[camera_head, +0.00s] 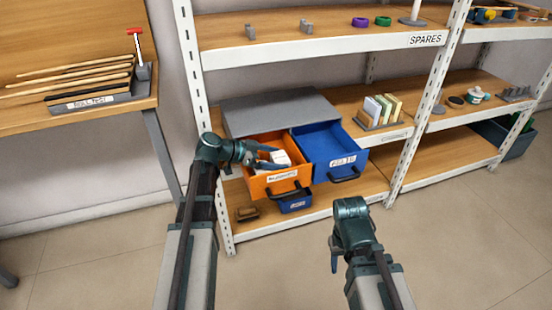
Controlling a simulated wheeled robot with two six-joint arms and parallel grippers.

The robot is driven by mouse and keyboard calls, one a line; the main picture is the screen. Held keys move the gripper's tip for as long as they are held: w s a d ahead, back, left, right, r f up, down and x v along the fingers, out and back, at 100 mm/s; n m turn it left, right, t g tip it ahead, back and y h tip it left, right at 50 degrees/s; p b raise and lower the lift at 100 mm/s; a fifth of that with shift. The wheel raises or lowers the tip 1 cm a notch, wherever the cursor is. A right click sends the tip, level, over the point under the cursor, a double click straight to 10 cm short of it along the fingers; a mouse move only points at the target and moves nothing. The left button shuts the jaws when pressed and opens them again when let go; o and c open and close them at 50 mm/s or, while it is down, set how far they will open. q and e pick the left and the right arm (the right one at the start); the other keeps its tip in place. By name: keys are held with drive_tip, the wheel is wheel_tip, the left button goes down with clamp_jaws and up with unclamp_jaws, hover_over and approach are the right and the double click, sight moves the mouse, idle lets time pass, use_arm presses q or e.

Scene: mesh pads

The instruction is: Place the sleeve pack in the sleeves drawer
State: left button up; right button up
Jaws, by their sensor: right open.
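An orange drawer (277,186) stands pulled out of the grey cabinet (280,108) on the middle shelf; its front label is too small to read surely. A white pack (281,158) shows inside or just above it; I cannot tell whether it rests there. My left gripper (274,157) reaches over this drawer from the left, its fingers apart at the pack. Whether they grip it is unclear. My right gripper (334,262) is open, pointing down over the floor, away from the shelf.
A smaller blue drawer or bin (295,202) sits below the orange drawer. A brown object (247,213) lies on the lower shelf. Upright cards in a holder (381,111) stand right of the drawers. A white rack post (210,130) is near my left arm. Floor in front is clear.

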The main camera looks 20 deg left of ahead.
use_arm(q)
drive_tip(key=shift+r, duration=0.1)
drive_tip(key=shift+a+r+p, duration=0.1)
drive_tip(key=shift+r+p, duration=0.15)
drive_tip(key=shift+p, duration=0.1)
drive_tip(key=p+v, duration=0.5)
drive_tip(key=v, duration=0.6)
drive_tip(key=shift+s+a, duration=0.2)
drive_tip(key=shift+a, duration=0.1)
